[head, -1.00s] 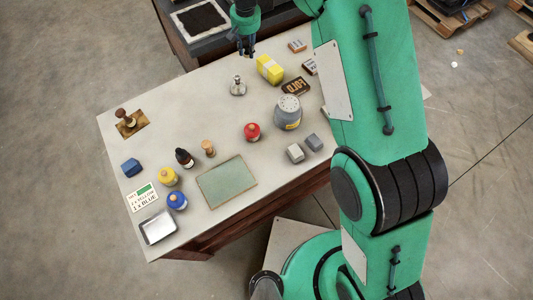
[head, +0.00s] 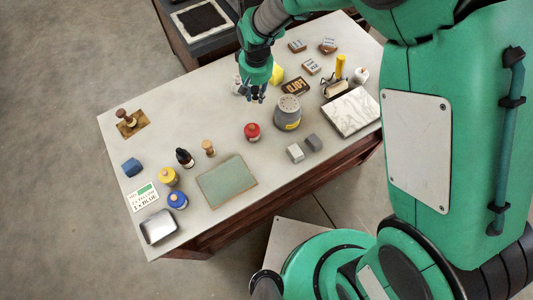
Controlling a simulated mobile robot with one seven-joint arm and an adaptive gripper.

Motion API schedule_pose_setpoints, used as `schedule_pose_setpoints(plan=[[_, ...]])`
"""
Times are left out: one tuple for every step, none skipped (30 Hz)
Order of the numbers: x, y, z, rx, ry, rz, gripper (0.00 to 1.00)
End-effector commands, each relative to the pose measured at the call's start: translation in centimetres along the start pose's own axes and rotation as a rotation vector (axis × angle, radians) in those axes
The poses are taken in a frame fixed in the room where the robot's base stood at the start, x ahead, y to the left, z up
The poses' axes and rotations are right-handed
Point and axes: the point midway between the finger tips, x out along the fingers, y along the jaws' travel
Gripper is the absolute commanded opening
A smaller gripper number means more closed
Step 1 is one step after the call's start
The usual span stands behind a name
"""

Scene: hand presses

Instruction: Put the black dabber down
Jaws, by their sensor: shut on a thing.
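My gripper (head: 257,97) is above the pale table, left of the grey speckled pot (head: 288,118). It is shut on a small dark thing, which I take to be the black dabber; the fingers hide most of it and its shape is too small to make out. I cannot tell whether it touches the table. A silvery stand (head: 236,86) lies just behind my gripper, partly covered by it. A black inked slab (head: 200,20) sits on the separate bench at the back left.
A green-grey plate (head: 227,181) lies in front. The table (head: 140,165) has bare room towards the middle left.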

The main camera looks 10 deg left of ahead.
Motion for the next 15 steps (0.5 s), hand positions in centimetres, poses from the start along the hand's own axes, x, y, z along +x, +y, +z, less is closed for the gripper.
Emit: schedule_pose_setpoints(plan=[[-0.1,-0.1,1.3,-0.006,0.000,-0.001,0.00],[-0.1,-0.2,2.0,-0.009,0.000,-0.001,0.00],[-0.1,-0.3,3.0,-0.014,-0.002,-0.002,0.00],[-0.1,-0.3,3.7,-0.017,-0.002,-0.002,0.00],[0.0,-0.4,4.4,-0.021,-0.003,-0.003,0.00],[-0.1,-0.4,5.4,-0.025,-0.003,-0.003,0.00],[0.0,-0.5,6.1,-0.029,-0.003,-0.004,0.00],[0.0,-0.5,6.8,-0.032,-0.005,-0.004,0.00],[0.1,-0.6,7.8,-0.036,-0.005,-0.005,0.00],[0.1,-0.7,8.5,-0.039,-0.005,-0.005,0.00],[0.1,-0.7,9.3,-0.043,-0.006,-0.005,0.00],[0.2,-0.7,10.3,-0.047,-0.007,-0.006,0.00],[0.2,-0.8,11.0,-0.050,-0.007,-0.006,0.00],[0.3,-0.8,11.8,-0.054,-0.008,-0.007,0.00],[0.3,-0.8,12.8,-0.058,-0.008,-0.007,0.00]])
